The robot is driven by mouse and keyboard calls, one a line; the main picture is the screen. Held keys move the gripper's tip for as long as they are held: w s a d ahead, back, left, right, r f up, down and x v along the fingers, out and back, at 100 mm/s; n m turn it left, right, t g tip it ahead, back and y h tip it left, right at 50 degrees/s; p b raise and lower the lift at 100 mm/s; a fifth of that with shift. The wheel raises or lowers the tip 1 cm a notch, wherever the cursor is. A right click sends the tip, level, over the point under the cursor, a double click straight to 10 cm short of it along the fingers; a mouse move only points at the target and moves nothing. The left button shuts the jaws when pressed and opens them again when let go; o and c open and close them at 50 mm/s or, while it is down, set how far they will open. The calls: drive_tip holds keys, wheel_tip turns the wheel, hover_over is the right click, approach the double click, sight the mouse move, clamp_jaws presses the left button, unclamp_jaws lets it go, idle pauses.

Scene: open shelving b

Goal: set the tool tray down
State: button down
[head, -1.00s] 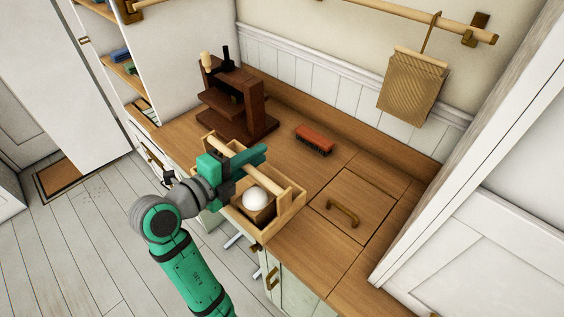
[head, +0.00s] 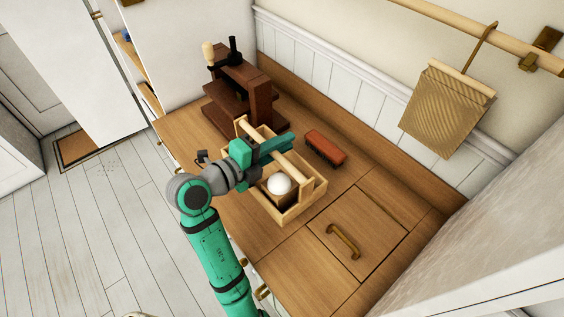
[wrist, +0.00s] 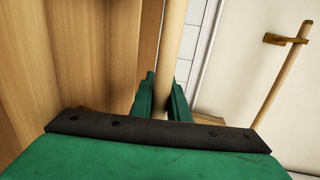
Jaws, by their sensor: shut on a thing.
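The tool tray (head: 288,215) is a light wooden box with a round bar handle (head: 292,166) along its top. A white ball (head: 279,184) sits inside it. My gripper (head: 272,153) is shut on the bar handle; the wrist view also shows my gripper (wrist: 163,88) with its green fingers on either side of the round handle (wrist: 171,40). The tray is over the wooden counter (head: 283,259), near a dark wooden rack. I cannot tell whether its underside touches the counter.
A hatch with a brass handle (head: 343,240) is at the right front. A woven bag (head: 447,108) hangs from a rail.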

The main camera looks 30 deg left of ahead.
sight(291, 154)
drive_tip(key=shift+f, duration=2.8)
drive_tip(key=c, duration=1.7)
unclamp_jaws()
drive_tip(key=shift+s, duration=0.1)
drive_tip(key=v, duration=1.2)
